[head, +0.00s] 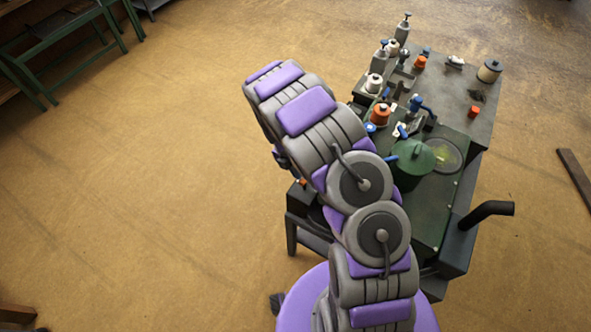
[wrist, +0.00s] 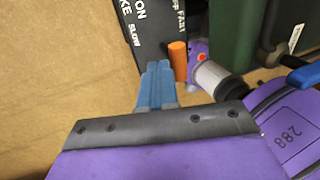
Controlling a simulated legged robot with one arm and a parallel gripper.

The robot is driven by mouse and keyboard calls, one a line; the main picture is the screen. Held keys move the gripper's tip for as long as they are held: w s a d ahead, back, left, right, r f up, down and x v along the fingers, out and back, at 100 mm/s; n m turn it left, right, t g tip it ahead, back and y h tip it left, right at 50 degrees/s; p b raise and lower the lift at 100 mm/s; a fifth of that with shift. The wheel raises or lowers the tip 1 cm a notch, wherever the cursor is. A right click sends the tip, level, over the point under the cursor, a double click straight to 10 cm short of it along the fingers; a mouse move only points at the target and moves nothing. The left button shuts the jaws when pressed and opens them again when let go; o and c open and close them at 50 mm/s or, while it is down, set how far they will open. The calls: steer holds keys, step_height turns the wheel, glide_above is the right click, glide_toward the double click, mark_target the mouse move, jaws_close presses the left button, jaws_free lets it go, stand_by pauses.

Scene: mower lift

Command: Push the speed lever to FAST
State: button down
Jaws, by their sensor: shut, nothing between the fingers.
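In the wrist view a black panel (wrist: 149,25) carries white lettering; SLOW and FAST are readable. An orange cylindrical knob (wrist: 178,60), which looks like the speed lever's handle, stands at the panel's lower right, below the FAST lettering. My gripper (wrist: 158,68) has its blue fingers together, with nothing between them. The fingertips are just left of the orange knob, in front of the panel's lower edge; I cannot tell whether they touch the knob. In the head view my arm hides the gripper.
In the head view a dark bench (head: 462,120) stands right of my arm. It holds bottles, spools, orange caps and a green domed part (head: 412,155). A black pipe (head: 488,210) juts from its right side. Open floor lies to the left.

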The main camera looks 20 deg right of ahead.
steer(key=shift+s+r+p, duration=0.1)
steer(key=shift+r+p, duration=0.1)
steer(key=shift+p, duration=0.1)
steer(key=shift+s+d+p, duration=0.15)
steer(key=shift+d+p, duration=0.05)
steer(key=shift+p, duration=0.35)
steer(key=shift+s+d+r+t+y+p, duration=0.15)
steer(key=shift+t+y+p, duration=0.25)
steer(key=shift+p, duration=0.45)
steer(key=p, duration=0.1)
steer(key=s+t+y+p, duration=0.1)
steer(key=p, duration=0.1)
steer(key=shift+d+r+p, duration=0.2)
steer(key=shift+d+p, duration=0.1)
steer(key=shift+d, duration=0.1)
steer(key=shift+s+d, duration=0.15)
steer(key=shift+d, duration=0.05)
steer(key=shift+s+d+f+p, duration=0.15)
steer(key=shift+s+d+p, duration=0.2)
steer(key=shift+d+p, duration=0.25)
steer(key=shift+s+d+f, duration=0.15)
steer(key=shift+s+d, duration=0.1)
steer(key=shift+s, duration=0.2)
steer(key=shift+s+p, duration=0.1)
steer(key=shift+p, duration=0.2)
